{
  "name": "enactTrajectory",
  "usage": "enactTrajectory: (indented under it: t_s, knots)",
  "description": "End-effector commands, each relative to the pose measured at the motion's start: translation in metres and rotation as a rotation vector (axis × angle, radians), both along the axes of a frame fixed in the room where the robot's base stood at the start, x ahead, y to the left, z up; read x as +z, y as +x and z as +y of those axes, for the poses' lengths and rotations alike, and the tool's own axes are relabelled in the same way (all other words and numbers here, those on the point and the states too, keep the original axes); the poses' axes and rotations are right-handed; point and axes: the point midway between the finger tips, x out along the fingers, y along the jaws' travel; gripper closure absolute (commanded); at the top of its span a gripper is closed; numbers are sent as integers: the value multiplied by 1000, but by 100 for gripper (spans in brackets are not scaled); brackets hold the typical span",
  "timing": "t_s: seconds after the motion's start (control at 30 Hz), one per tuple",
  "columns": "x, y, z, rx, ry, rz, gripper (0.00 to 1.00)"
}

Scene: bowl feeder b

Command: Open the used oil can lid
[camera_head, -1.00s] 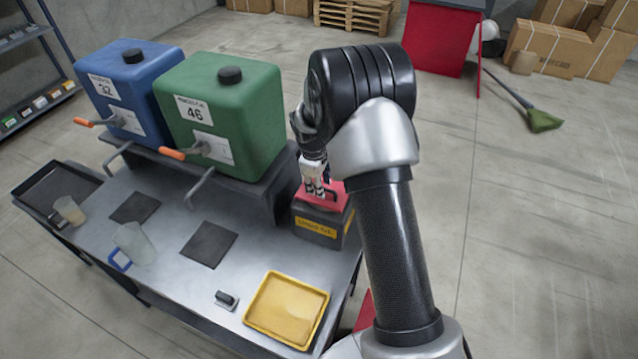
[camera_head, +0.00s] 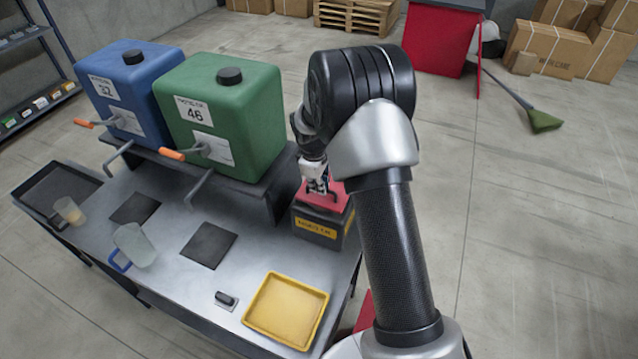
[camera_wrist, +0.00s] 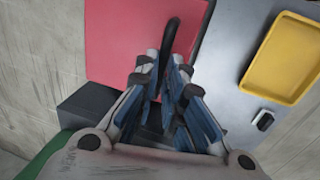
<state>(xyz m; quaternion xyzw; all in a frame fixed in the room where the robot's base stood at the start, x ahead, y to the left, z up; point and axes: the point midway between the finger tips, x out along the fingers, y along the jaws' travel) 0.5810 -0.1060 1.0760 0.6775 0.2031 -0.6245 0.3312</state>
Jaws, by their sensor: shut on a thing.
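The used oil can is a dark grey box (camera_head: 316,228) with a yellow label, at the right end of the metal table. Its red lid (camera_head: 325,196) lies on top and looks down or nearly down; part of it is hidden by my gripper. The lid also shows in the wrist view (camera_wrist: 120,35), with a black handle (camera_wrist: 170,38) standing on it. My gripper (camera_head: 318,186) is over the lid. In the wrist view its blue-padded fingers (camera_wrist: 167,85) are shut on the handle.
A green oil tank (camera_head: 225,110) and a blue oil tank (camera_head: 125,85) stand on a raised shelf left of the can. A yellow tray (camera_head: 287,310) and a clear jug (camera_head: 133,245) with a blue handle are on the table.

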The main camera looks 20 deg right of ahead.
Motion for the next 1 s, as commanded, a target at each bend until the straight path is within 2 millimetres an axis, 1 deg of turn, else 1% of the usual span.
enactTrajectory:
  t_s: [0.3,0.47,0.77,1.0]
  knots:
    - [0,0,0,0,0,1,100]
    - [4,1,-1,0,0,0,100]
    - [25,10,-10,0,-2,-4,100]
    - [47,27,-27,-1,-3,-6,100]
